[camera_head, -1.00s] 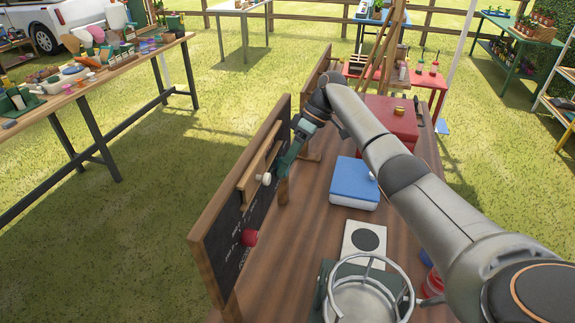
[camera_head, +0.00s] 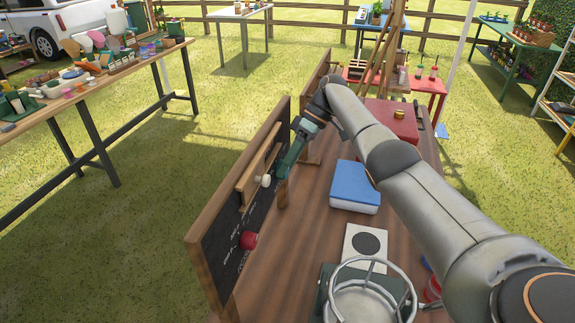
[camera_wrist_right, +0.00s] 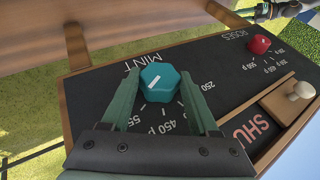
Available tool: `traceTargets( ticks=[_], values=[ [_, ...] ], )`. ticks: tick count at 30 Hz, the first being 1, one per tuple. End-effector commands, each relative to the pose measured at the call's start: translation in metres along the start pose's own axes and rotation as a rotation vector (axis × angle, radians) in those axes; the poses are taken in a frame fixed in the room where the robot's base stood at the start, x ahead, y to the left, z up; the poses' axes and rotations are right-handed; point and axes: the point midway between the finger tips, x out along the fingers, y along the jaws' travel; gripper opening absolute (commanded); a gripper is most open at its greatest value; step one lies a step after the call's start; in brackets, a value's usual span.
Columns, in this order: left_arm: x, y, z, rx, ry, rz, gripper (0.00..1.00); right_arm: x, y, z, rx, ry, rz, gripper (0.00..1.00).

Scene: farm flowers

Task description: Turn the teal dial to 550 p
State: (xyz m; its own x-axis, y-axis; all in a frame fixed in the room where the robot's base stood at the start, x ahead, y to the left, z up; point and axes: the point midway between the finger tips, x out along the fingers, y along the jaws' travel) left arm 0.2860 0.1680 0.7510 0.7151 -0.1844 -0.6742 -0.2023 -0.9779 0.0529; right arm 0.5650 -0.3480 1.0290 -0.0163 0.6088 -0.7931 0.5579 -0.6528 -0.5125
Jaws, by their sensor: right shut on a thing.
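The teal dial (camera_wrist_right: 159,82) sits on a black board (camera_wrist_right: 232,68) under the word MINT in the right wrist view. A white pointer line on its face slants toward the lower left of that view. My right gripper (camera_wrist_right: 160,88) is shut on the dial, a finger on either side. In the head view my right gripper (camera_head: 284,172) is at the board's face and the dial is hidden.
A red dial (camera_head: 249,240) and a white knob (camera_head: 265,181) on a wooden slider stick out of the same board. On the table behind are a blue-lidded box (camera_head: 354,187), a red box (camera_head: 391,122) and a round metal-framed device (camera_head: 365,295).

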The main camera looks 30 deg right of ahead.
Motion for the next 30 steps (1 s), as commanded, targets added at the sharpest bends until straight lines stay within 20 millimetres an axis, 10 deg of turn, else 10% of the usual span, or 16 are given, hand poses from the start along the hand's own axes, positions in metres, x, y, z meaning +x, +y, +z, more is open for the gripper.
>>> traceTargets(
  ticks=[3, 4, 11, 30],
  values=[
    [0.000, 0.000, 0.000, 0.000, 0.000, 0.000, 0.50, 0.002, 0.000, 0.002, 0.002, -0.005, -0.005, 0.05],
    [0.000, 0.000, 0.000, 0.000, 0.000, 0.000, 0.50, 0.002, 0.000, 0.002, 0.002, -0.005, -0.005, 0.64],
    [0.000, 0.000, 0.000, 0.000, 0.000, 0.000, 0.50, 0.001, 0.000, 0.001, 0.002, -0.003, -0.002, 0.90],
    [-0.003, 0.000, -0.003, 0.000, 0.000, 0.000, 0.50, -0.028, -0.025, -0.009, 0.000, -0.002, -0.002, 0.90]
  ],
)
